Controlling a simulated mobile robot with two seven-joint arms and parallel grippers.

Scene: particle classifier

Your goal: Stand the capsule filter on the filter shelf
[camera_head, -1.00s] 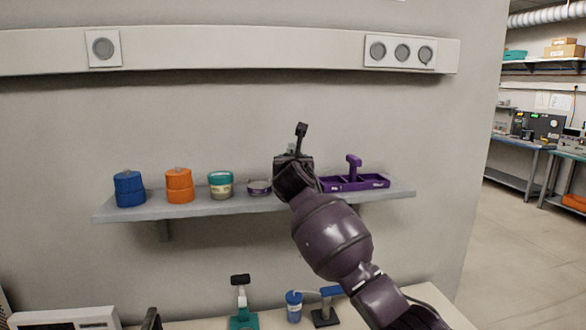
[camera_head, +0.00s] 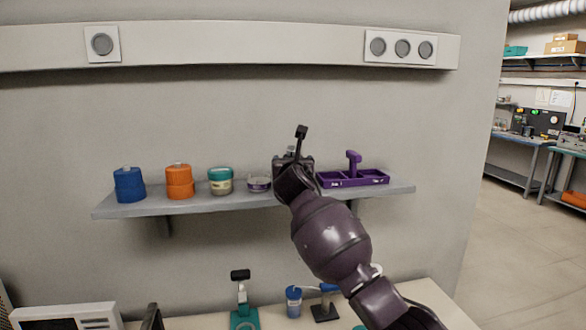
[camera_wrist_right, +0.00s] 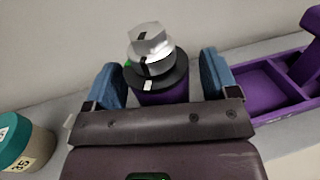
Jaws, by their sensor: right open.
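The capsule filter (camera_wrist_right: 160,85) shows in the right wrist view as a purple cylinder with a black collar and a silver cap. It looks upright over the grey filter shelf (camera_head: 230,206); its base is hidden by my gripper. My right gripper (camera_wrist_right: 164,80) is open, with one blue finger on each side of the filter and visible gaps beside it. In the head view my right gripper (camera_head: 295,165) is at the shelf between a clear dish and a purple tray, and it hides the filter there. My left gripper is not recognisable in view.
On the shelf stand a blue container (camera_head: 129,187), an orange one (camera_head: 179,184), a teal-lidded jar (camera_head: 220,183), a clear dish (camera_head: 259,184) and a purple tray (camera_head: 372,179). The bench below holds a teal stand (camera_head: 243,318) and a blue-capped bottle (camera_head: 294,302).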

